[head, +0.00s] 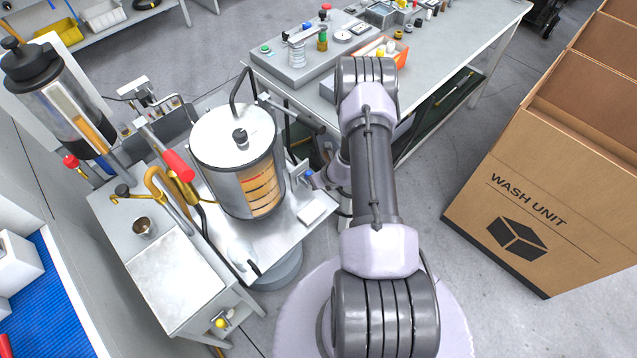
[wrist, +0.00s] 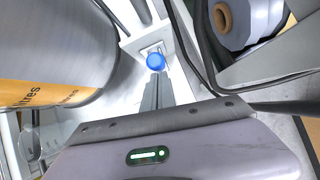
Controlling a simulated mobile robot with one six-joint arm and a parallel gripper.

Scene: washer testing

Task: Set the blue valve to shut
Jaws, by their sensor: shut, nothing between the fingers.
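The blue valve (wrist: 156,62) shows in the wrist view as a round blue knob on a pale square bracket. In the head view it is a small blue spot (head: 310,178) to the right of the steel tank (head: 222,190). My gripper (wrist: 156,77) is shut and empty. Its fingertips point at the blue knob and lie very close to it; I cannot tell whether they touch. The knob's turn position is not clear. In the head view my arm hides most of the gripper.
The tank with its orange level band stands close to the left of the gripper. A bench (head: 440,60) with small parts is at the back. A cardboard box (head: 545,190) marked "WASH UNIT" stands at the right. A red-handled lever (head: 178,165) is left of the tank.

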